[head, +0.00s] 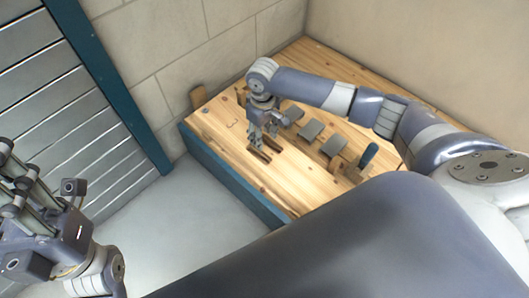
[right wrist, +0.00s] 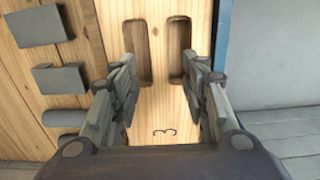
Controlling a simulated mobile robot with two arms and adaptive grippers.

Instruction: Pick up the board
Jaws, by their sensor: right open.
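A light wooden surface (head: 290,178) with two long slots and a dark "3" lies on the bench in the head view. I cannot tell a separate board's edges from the bench top there. In the right wrist view the slotted wood (right wrist: 158,100) shows between my fingers, slots ahead and the "3" nearer the camera. My right gripper (head: 263,138) is open above the slotted area, fingers pointing down; its two fingers also show in the right wrist view (right wrist: 160,75). Nothing is between them except the wood below. My left gripper (head: 40,185) is at the lower left, away from the bench; its opening is unclear.
Several grey blocks (head: 311,130) stand in a row on the bench behind my right gripper. A blue-handled tool (head: 368,155) stands at the row's right end. The bench has a blue front edge (head: 235,178). Block walls close off the back; the grey floor (head: 180,230) in front is clear.

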